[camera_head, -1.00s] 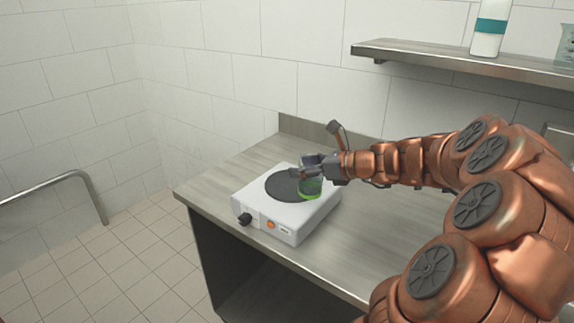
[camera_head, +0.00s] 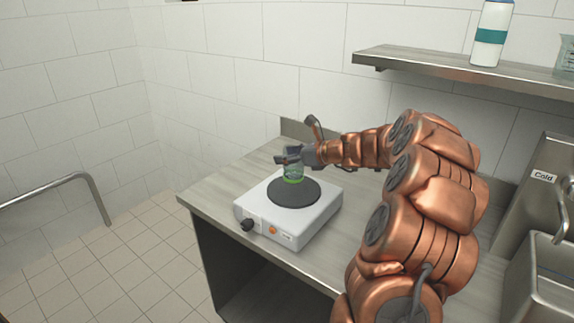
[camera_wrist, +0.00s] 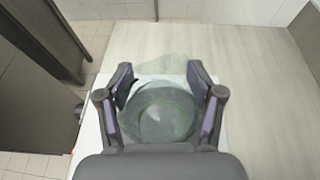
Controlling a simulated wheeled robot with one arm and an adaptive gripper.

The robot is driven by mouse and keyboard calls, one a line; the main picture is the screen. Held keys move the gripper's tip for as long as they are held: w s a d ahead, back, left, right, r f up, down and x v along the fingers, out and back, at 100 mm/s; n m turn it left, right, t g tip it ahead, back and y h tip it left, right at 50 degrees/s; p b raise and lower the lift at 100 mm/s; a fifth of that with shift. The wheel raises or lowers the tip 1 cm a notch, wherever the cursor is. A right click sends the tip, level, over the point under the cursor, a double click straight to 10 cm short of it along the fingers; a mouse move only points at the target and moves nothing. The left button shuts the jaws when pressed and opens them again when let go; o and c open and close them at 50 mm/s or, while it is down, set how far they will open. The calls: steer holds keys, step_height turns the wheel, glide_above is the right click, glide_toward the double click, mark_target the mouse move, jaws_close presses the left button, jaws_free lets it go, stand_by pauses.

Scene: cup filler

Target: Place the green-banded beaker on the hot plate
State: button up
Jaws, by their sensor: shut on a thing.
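The green-banded beaker (camera_head: 293,170) is clear glass with a green band near its base. My gripper (camera_head: 286,156) is shut on its upper part and holds it upright. In the head view the beaker is over the back part of the dark round plate of the white hot plate (camera_head: 262,222); I cannot tell whether its base touches. In the wrist view the gripper fingers (camera_wrist: 164,95) flank the beaker (camera_wrist: 160,116), with the hot plate (camera_wrist: 88,146) partly visible below. The beaker hides part of the plate.
The hot plate stands on a grey counter (camera_head: 222,190), near its front edge. A shelf (camera_head: 440,70) above right holds a white bottle (camera_head: 492,32) and another glass beaker (camera_head: 566,58). A sink (camera_head: 545,285) is at right. Counter space left of the hot plate is clear.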

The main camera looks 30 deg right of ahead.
mark_target(287, 166)
steer(key=shift+f, duration=1.75)
steer(key=shift+f, duration=0.1)
steer(key=o, duration=1.4)
steer(key=shift+c, duration=0.2)
